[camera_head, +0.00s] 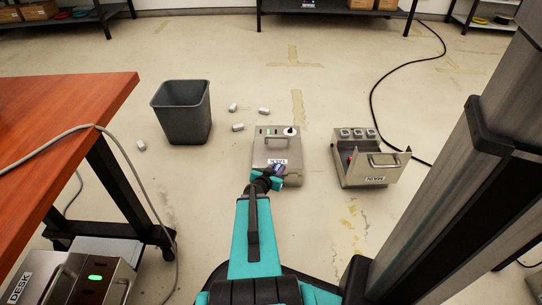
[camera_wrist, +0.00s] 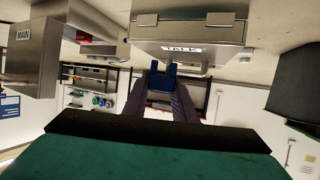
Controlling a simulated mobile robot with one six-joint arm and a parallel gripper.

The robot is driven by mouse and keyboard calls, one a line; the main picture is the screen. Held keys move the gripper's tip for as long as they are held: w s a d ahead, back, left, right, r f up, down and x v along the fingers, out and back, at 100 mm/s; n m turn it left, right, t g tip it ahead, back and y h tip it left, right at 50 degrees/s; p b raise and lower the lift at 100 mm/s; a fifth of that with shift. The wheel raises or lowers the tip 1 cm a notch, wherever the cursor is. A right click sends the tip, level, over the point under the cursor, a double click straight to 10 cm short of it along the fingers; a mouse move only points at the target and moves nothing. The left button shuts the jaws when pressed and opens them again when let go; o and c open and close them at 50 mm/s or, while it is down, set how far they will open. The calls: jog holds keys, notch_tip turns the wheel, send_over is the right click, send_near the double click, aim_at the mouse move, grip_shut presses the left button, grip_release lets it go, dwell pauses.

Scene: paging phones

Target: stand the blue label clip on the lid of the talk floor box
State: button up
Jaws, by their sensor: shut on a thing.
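The talk floor box (camera_head: 262,151) is a grey metal box with a flat lid, a handle and a white TALK label. In the wrist view the box (camera_wrist: 190,30) hangs at the top, because that picture is upside down. My gripper (camera_head: 274,172) is at the box's near edge in the head view. It is shut on the blue label clip (camera_wrist: 163,78), held at the fingertips. The clip (camera_head: 280,169) also shows in the head view, overlapping the label end of the box. I cannot tell whether the clip touches the box.
The MAIN floor box (camera_head: 372,166) stands to the right, its top partly open. A dark bin (camera_head: 183,112) stands at the left, with several small grey pieces on the floor near it. A wooden table (camera_head: 60,115) and the DESK box (camera_head: 72,281) are at left. A black cable runs behind MAIN.

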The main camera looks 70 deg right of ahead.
jog(key=shift+s+f, duration=0.25)
jog(key=shift+f, duration=0.05)
jog(key=shift+w+d, duration=0.1)
jog(key=shift+w, duration=0.05)
send_over(277, 157)
jog(key=shift+f, duration=0.7)
dwell(0.4)
jog(key=shift+f+b, duration=0.6)
jog(key=shift+f, duration=1.15)
jog(key=shift+f, duration=0.15)
jog(key=o, duration=1)
jog(key=shift+r, duration=0.25)
